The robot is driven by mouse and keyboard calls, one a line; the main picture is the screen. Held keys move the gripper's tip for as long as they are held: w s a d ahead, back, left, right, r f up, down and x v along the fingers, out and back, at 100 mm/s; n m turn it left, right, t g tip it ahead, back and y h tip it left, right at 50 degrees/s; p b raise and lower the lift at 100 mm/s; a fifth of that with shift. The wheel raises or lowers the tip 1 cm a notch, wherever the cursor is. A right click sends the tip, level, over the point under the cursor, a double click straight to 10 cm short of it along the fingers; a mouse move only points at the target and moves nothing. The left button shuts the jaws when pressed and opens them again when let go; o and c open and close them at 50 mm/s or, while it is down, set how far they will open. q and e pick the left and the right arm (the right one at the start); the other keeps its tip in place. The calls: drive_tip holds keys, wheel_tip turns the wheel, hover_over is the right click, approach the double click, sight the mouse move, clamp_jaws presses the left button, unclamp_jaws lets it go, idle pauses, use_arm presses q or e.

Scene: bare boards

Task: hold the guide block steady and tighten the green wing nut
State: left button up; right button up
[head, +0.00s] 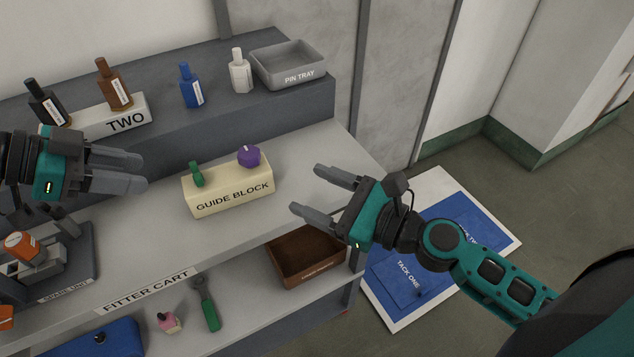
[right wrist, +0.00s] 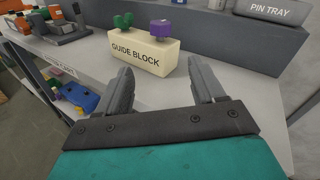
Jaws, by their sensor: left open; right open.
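The cream guide block (head: 229,194) stands on the cart's upper surface and also shows ahead in the right wrist view (right wrist: 144,53). The green wing nut (head: 197,174) sits on the block's left part, and it shows in the right wrist view (right wrist: 123,21). A purple knob (head: 249,156) sits on the block's right part. My left gripper (head: 143,172) is open and empty, left of the block and apart from it. My right gripper (head: 305,189) is open and empty, right of the block and pointing toward it; its fingers (right wrist: 160,84) do not touch the block.
Several bottles, a white block marked TWO (head: 115,118) and a grey pin tray (head: 289,66) stand on the raised back shelf. A grey unit with an orange part (head: 22,246) is at left. A brown bin (head: 306,258) and a green-handled tool (head: 207,304) lie on the lower shelf.

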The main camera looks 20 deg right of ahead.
sight(258, 160)
drive_tip(key=shift+w+a+r+m+t, duration=0.1)
drive_tip(key=shift+w+a+r+m, duration=0.25)
drive_tip(key=shift+w+a, duration=1.2)
drive_tip(key=shift+w+a+r+m+t, duration=0.1)
drive_tip(key=shift+w+a+m, duration=0.6)
drive_tip(key=shift+w, duration=1.45)
drive_tip(key=shift+w+a+r+m+t, duration=0.1)
drive_tip(key=shift+w+a+r+m, duration=0.15)
drive_tip(key=shift+w+a, duration=1.4)
drive_tip(key=shift+w+d, duration=0.2)
clamp_jaws()
drive_tip(key=shift+c, duration=0.5)
unclamp_jaws()
drive_tip(key=c, duration=1.1)
